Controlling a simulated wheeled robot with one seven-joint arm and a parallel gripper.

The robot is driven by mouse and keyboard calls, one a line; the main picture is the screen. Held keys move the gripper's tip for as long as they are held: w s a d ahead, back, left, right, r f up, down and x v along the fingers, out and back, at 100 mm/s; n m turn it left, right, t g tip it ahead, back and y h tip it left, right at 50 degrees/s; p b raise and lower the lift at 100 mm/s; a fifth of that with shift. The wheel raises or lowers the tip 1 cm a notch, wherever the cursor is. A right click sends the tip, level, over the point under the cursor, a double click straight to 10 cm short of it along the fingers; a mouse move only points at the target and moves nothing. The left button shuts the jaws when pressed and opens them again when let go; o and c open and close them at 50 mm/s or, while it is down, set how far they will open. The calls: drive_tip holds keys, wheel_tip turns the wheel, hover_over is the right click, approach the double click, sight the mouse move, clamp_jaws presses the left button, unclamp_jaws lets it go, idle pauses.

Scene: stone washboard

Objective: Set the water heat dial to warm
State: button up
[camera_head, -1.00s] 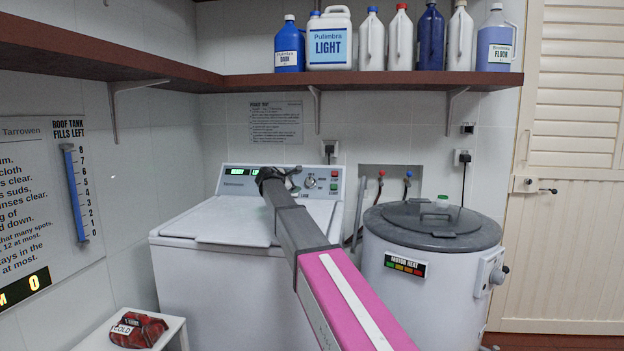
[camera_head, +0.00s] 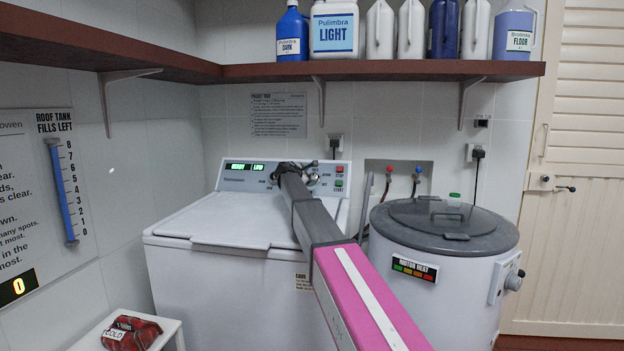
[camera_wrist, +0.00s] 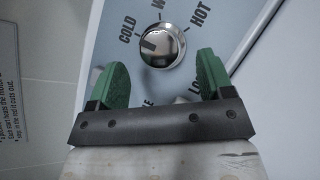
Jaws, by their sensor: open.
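The water heat dial (camera_wrist: 162,46) is a round silver knob on the washer's panel, seen in the wrist view. The words COLD, one starting with W and partly cut off, and HOT are printed around it. A dark mark on its face points left, toward COLD. My gripper (camera_wrist: 161,66) has two green fingertips spread wide, one on each side of the dial's lower part in the picture. Nothing is between them, and I cannot tell whether they touch the knob. In the head view my arm reaches the washer's panel (camera_head: 240,172) and hides part of it.
The white washer (camera_head: 215,285) has a closed lid. A grey-lidded tub (camera_head: 395,285) stands right of it. A shelf (camera_head: 400,70) with bottles runs above. A stool (camera_head: 172,330) with a red bundle (camera_head: 130,333) is at lower left.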

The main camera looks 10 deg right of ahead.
sight(312, 176)
drive_tip(key=x, duration=0.3)
drive_tip(key=shift+w+d+f, duration=0.1)
drive_tip(key=shift+w+d, duration=0.05)
drive_tip(key=shift+w, duration=0.05)
drive_tip(key=c, duration=0.9)
drive_tip(key=shift+m, duration=0.3)
drive_tip(key=m+g, duration=0.1)
drive_tip(key=m, duration=0.1)
drive_tip(key=m+g, duration=0.2)
drive_tip(key=m, duration=0.1)
drive_tip(key=shift+w+r+m, duration=0.2)
drive_tip(key=shift+m, duration=0.1)
drive_tip(key=m+g+y, duration=0.1)
drive_tip(key=m, duration=0.1)
drive_tip(key=m+g, duration=0.1)
drive_tip(key=m, duration=0.2)
drive_tip(key=shift+r+g+y, duration=0.1)
drive_tip(key=shift+g+y, duration=0.2)
drive_tip(key=shift+y, duration=0.1)
drive_tip(key=shift+m, duration=0.4)
